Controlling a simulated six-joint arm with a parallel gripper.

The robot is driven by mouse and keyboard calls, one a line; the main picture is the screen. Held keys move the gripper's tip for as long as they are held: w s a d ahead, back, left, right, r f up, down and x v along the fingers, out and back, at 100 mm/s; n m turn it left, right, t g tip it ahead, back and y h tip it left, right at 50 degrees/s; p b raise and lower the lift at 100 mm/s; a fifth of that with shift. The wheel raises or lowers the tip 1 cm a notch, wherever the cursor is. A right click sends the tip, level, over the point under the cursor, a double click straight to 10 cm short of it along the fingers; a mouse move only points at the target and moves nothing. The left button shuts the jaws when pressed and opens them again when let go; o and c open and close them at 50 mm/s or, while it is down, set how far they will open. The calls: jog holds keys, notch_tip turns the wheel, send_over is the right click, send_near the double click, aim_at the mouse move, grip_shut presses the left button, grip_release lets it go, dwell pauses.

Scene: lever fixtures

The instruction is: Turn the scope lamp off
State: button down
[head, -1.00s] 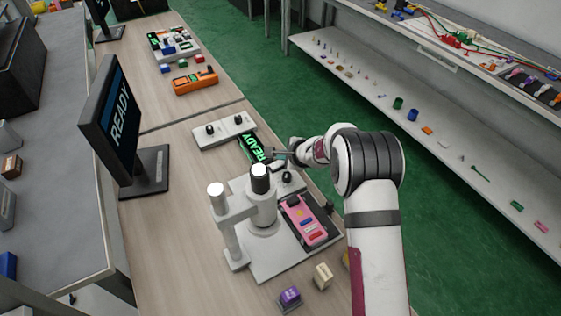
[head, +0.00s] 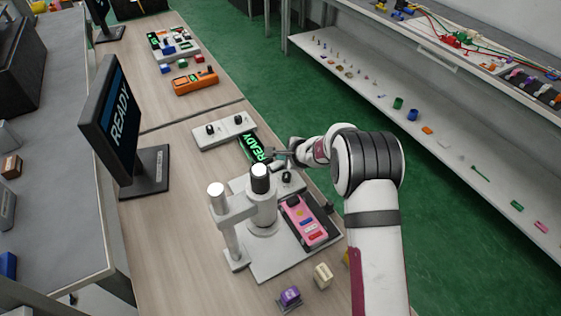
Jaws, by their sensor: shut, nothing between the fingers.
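The scope (head: 262,208) stands on the bench, a white stand with a black-topped tube on a pale base. A pink board (head: 304,219) with coloured parts lies on the base's dark stage. Just behind the tube is a small white block with a black knob (head: 287,176). Which control works the lamp, and whether the lamp is lit, I cannot tell. My gripper (head: 277,155) is shut and empty. It is just behind that block, beside the green READY display (head: 256,149). Whether it touches the block is too small to tell.
A white box with two black knobs (head: 224,130) sits behind the display. A READY monitor (head: 113,125) stands at left. An orange device (head: 195,80) lies farther back. A purple block (head: 289,296) and a cream block (head: 323,275) lie in front. Bare bench is at left front.

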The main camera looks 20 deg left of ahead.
jog(key=shift+f, duration=0.15)
jog(key=shift+f, duration=0.25)
jog(key=shift+w+d+f, duration=0.1)
jog(key=shift+f, duration=0.3)
dwell(0.4)
jog(key=shift+r, duration=0.2)
jog(key=shift+r, duration=0.6)
jog(key=r, duration=0.3)
jog(key=s+a+r, duration=0.1)
jog(key=r, duration=0.1)
dwell(0.3)
jog(key=shift+d, duration=0.1)
